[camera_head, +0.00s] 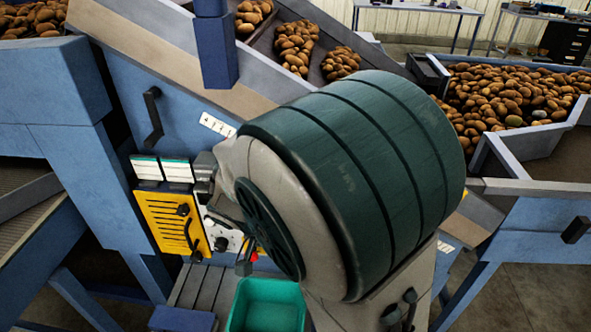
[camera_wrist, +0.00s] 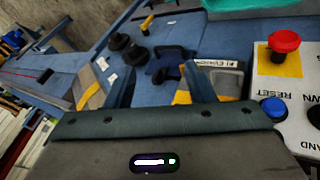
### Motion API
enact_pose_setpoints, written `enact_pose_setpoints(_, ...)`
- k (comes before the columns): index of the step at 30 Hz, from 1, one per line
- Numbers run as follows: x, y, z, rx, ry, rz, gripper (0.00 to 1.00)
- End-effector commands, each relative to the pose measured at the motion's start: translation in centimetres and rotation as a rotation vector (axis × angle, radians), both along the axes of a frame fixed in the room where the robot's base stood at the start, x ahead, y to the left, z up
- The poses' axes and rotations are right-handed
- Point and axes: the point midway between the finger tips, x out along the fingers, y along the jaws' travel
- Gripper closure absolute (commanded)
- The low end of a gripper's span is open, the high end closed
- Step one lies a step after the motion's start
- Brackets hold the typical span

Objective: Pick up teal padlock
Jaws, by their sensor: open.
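I cannot make out a clearly teal padlock in either view. In the wrist view, a small dark blue bent piece (camera_wrist: 170,62) lies just beyond and between the fingers of my gripper (camera_wrist: 158,76); I cannot tell whether it is the padlock. My gripper is open, its two blue-grey fingers apart, with nothing seen held between them. It points at a blue machine panel. In the head view, my large green and grey arm link covers the middle of the picture and hides most of the gripper and the panel there.
A white control box with a red button (camera_wrist: 284,42) and a blue reset button (camera_wrist: 273,108) stands close right of my gripper. Black knobs (camera_wrist: 127,47) sit ahead-left. A teal bin (camera_head: 267,303) stands below. A yellow panel (camera_head: 172,220) and potatoes (camera_head: 510,95) flank my arm.

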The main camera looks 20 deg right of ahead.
Motion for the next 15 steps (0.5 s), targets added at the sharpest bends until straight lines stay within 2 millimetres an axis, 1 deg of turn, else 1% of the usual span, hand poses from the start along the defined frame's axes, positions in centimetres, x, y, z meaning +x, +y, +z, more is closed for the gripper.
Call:
enact_pose_setpoints(1,0.5,0.5,0.8,-0.046,-0.039,-0.005,0.51)
enact_pose_setpoints(3,1.2,1.0,1.7,-0.1,-0.105,-0.021,0.51)
enact_pose_setpoints(5,1.8,1.5,2.6,-0.144,-0.168,-0.034,0.51)
enact_pose_setpoints(8,2.8,2.5,4.4,-0.207,-0.288,-0.048,0.51)
enact_pose_setpoints(12,3.9,4.4,7.6,-0.268,-0.477,-0.059,0.51)
enact_pose_setpoints(15,4.4,5.8,9.9,-0.29,-0.605,-0.062,0.51)
